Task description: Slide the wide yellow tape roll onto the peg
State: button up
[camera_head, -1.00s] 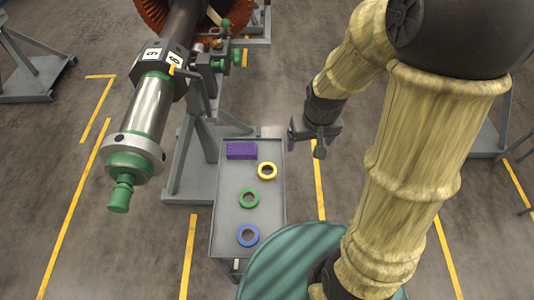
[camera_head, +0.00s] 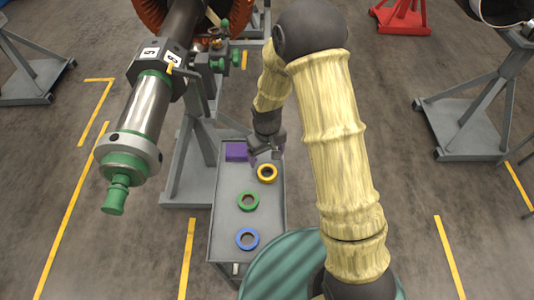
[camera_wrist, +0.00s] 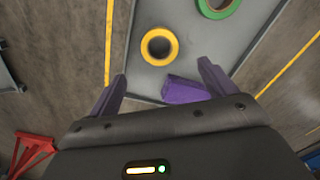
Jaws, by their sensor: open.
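The yellow tape roll (camera_head: 267,173) lies flat on the grey tray of a cart. It shows whole in the wrist view (camera_wrist: 159,47), with its hole facing up. My gripper (camera_head: 266,153) is above the far end of the tray, just beyond the roll. In the wrist view its two purple fingers (camera_wrist: 162,72) are spread apart with nothing held between them. No part of the roll is between the fingers. A green stub (camera_head: 115,195) juts from the near end of the rotor shaft; I cannot tell for certain that it is the peg.
A purple block (camera_head: 236,152) lies at the tray's far end, close to my gripper. A green roll (camera_head: 248,201) and a blue roll (camera_head: 247,239) lie nearer on the tray (camera_head: 225,222). The rotor shaft (camera_head: 146,110) and its stand are left of the cart.

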aim_at(267, 175)
jog(key=shift+f+b, duration=3.55)
jog(key=shift+f, duration=1.5)
jog(key=shift+c, duration=0.2)
jog(key=c, duration=0.9)
jog(key=shift+r, duration=0.1)
